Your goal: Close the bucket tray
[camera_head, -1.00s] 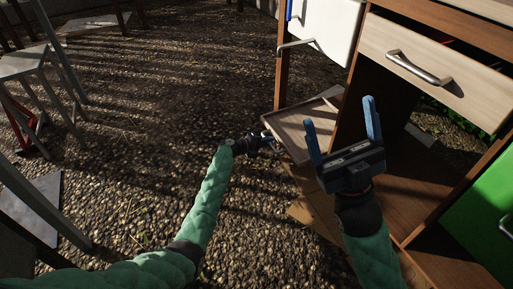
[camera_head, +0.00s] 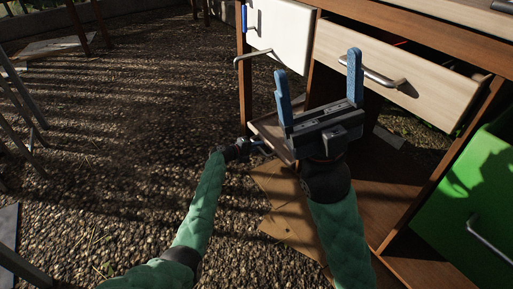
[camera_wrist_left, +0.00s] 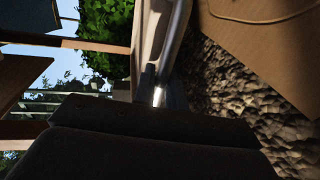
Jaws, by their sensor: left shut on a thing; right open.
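The bucket tray (camera_head: 268,129) is a low wooden tray near the ground, under the left part of the wooden cabinet. Part of it is hidden behind my right gripper. My left gripper (camera_head: 258,146) is at the tray's front, shut on its metal handle. In the left wrist view, the fingers (camera_wrist_left: 157,88) close around a bright metal bar beside a pale panel. My right gripper (camera_head: 318,62) is open and empty, its blue fingers pointing up in front of the cabinet.
Above stand a white drawer (camera_head: 284,30) and a pale wooden drawer (camera_head: 385,62) with metal handles. A green panel (camera_head: 465,195) with a handle is at the right. A flat board (camera_head: 283,205) lies low by the cabinet.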

